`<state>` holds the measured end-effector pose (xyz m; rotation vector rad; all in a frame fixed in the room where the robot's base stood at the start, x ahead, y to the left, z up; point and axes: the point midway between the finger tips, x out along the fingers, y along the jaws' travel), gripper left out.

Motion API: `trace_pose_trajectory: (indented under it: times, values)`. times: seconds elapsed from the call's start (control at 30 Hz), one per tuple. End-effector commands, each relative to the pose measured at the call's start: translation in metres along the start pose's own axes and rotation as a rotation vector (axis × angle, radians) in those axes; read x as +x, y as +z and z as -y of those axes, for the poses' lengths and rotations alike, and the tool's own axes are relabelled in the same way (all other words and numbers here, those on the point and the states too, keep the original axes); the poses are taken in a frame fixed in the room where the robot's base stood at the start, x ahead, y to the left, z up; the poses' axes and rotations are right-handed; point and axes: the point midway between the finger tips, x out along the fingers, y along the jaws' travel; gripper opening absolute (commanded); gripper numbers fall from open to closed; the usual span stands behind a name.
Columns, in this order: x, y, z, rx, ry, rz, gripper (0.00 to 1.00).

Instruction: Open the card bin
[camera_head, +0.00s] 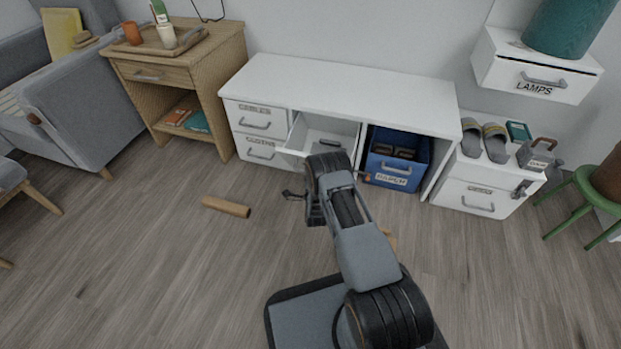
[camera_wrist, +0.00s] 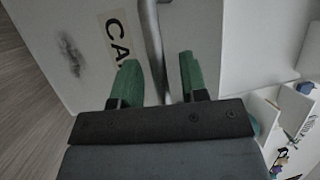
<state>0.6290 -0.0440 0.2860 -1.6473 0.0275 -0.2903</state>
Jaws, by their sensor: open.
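The card bin (camera_head: 299,132) is a white drawer in the middle of the white desk. It stands pulled out, and I see into its inside from above. In the wrist view, its pale front (camera_wrist: 82,50) carries a label beginning "CA" and a grey bar handle (camera_wrist: 152,40). My gripper (camera_wrist: 158,60) is open, with its green fingers on either side of the handle. I cannot tell whether either finger touches it. In the head view my arm hides much of the bin's front and the handle.
White drawers (camera_head: 255,122) stand left of the bin, and a blue bin (camera_head: 397,169) stands right of it. A wooden roller-like piece (camera_head: 226,207) lies on the floor at left. A white cabinet (camera_head: 478,194) stands at right. The floor at left is mostly clear.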

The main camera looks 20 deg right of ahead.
Motion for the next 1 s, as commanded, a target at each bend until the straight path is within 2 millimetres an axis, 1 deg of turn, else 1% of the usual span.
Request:
trace_pose_trajectory:
  times: [0.17, 0.5, 0.7, 0.83, 1.0]
  values:
    - [-0.017, 0.001, 0.002, 0.000, 0.003, 0.002, 0.40]
    - [-0.086, 0.001, 0.003, -0.001, 0.005, 0.004, 0.40]
    - [-0.118, 0.001, 0.001, 0.000, 0.004, 0.004, 0.40]
    - [-0.130, 0.001, 0.001, 0.000, 0.002, 0.003, 0.40]
    - [-0.137, 0.001, 0.000, 0.000, 0.002, 0.002, 0.40]
